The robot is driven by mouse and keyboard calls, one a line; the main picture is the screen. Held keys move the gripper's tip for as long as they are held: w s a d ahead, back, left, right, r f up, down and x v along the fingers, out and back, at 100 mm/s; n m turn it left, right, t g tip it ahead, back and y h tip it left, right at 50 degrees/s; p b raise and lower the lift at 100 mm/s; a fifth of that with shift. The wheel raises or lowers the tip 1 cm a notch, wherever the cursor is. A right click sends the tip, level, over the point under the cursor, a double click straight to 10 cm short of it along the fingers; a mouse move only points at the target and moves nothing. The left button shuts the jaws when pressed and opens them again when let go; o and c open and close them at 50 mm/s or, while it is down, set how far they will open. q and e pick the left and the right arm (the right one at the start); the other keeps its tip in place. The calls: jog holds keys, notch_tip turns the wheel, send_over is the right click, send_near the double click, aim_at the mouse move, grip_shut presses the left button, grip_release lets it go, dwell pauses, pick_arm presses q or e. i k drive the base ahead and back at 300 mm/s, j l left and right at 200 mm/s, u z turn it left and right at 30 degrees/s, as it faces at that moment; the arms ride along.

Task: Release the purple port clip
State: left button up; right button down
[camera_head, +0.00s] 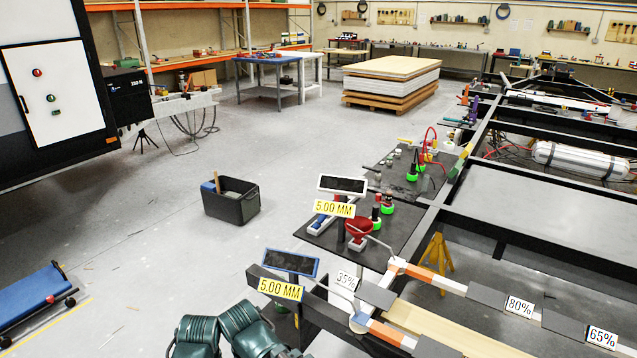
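A small purple upright piece (474,108) stands at the far end of the black chassis rail, at the upper right of the head view. It is too small to tell whether it is the port clip or whether it is fastened. An orange piece (465,94) is close beside it. Neither of my grippers can be made out in this view.
The black chassis frame (432,215) runs along the right, with a white cylinder tank (570,160) in it. Dark mats (400,220) with bottles and tools lie beside the rail. Signs reading 5.00 MM (335,208) stand nearer. A black tub (232,203) sits on open grey floor.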

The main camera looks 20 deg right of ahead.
aim_at(378, 196)
jog(key=i+j+u, duration=0.35)
jog(key=i, duration=0.15)
jog(key=i+j+u, duration=0.25)
jog(key=i+u, duration=0.5)
jog(key=i, duration=0.3)
jog(key=i+z, duration=0.3)
jog(key=i, duration=0.25)
jog(key=i+z, duration=0.35)
jog(key=i, duration=0.2)
jog(key=i+j+z, duration=0.3)
jog(key=i, duration=0.25)
jog(key=i+l+z, duration=0.2)
jog(key=z, duration=0.2)
jog(key=i+z, duration=0.4)
jog(key=i+l+z, duration=0.1)
jog(key=i+z, duration=0.3)
jog(key=i+j+z, duration=0.1)
jog(key=z, duration=0.3)
jog(key=i+j+z, duration=0.2)
jog(key=i+z, duration=0.25)
jog(key=i+l+z, duration=0.15)
jog(key=i+z, duration=0.15)
jog(key=z, duration=0.2)
jog(key=i+z, duration=0.3)
jog(key=z, duration=0.15)
jog(key=i+l+z, duration=0.15)
jog(key=i, duration=0.15)
jog(key=i+z, duration=0.1)
jog(key=i, duration=0.15)
